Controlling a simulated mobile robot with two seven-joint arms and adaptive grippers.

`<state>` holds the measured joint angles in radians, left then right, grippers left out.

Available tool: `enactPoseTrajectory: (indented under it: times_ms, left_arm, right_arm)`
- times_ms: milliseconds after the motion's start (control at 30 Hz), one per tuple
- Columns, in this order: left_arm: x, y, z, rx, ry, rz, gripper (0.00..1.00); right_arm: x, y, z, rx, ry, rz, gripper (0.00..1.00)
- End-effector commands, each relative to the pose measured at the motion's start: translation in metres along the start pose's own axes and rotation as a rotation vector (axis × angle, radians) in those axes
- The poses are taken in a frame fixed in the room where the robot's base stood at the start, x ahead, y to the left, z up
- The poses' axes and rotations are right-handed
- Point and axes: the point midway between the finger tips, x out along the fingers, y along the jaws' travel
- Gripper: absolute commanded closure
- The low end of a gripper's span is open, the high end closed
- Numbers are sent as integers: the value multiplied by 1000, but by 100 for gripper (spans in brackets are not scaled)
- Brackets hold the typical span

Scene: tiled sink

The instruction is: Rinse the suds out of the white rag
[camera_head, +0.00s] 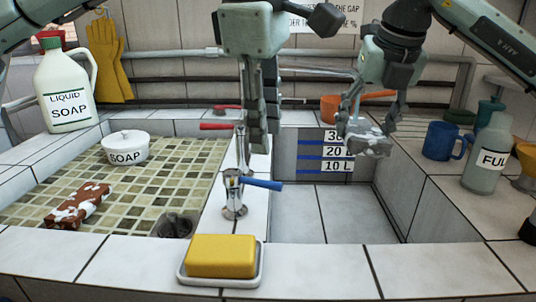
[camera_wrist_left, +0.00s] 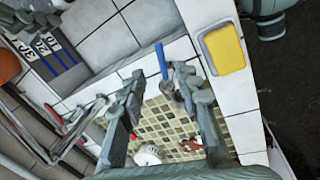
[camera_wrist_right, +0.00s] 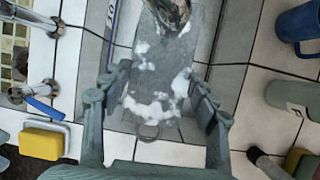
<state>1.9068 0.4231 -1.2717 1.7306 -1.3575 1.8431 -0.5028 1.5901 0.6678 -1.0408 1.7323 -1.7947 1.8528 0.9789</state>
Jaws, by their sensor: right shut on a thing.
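The rag (camera_head: 366,143), greyish with white suds on it, is held in my right gripper (camera_head: 365,118) above the deep right basin (camera_head: 325,215). In the right wrist view the rag (camera_wrist_right: 157,72) spans between the fingers, with white foam patches and a small loop at its lower end. My right gripper is shut on it. My left gripper (camera_wrist_left: 170,105) is open and empty, its fingers apart, above the wall between the basins. The tap (camera_head: 235,200) has a blue lever (camera_head: 262,184) and a red lever (camera_head: 216,126). No running water shows.
The left basin (camera_head: 150,190) holds a soap tub (camera_head: 125,146) and a brown-white block (camera_head: 78,206). A yellow sponge (camera_head: 221,255) sits on the front ledge. A blue mug (camera_head: 444,142) and grey bottle (camera_head: 487,155) stand right. The right basin's visible floor is clear.

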Motion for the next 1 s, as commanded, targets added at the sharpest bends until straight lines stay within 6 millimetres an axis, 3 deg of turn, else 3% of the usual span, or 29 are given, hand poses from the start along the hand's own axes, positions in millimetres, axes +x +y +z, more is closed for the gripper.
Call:
enactPoseTrajectory:
  times_ms: [100,300,1000]
  left_arm:
    - [-20,0,0,-1,0,2,67]
    - [-35,0,0,0,0,1,67]
    - [-36,0,0,0,0,0,67]
  right_arm:
    - [0,0,0,0,0,0,69]
    - [0,0,0,0,0,0,69]
    - [0,0,0,0,0,0,69]
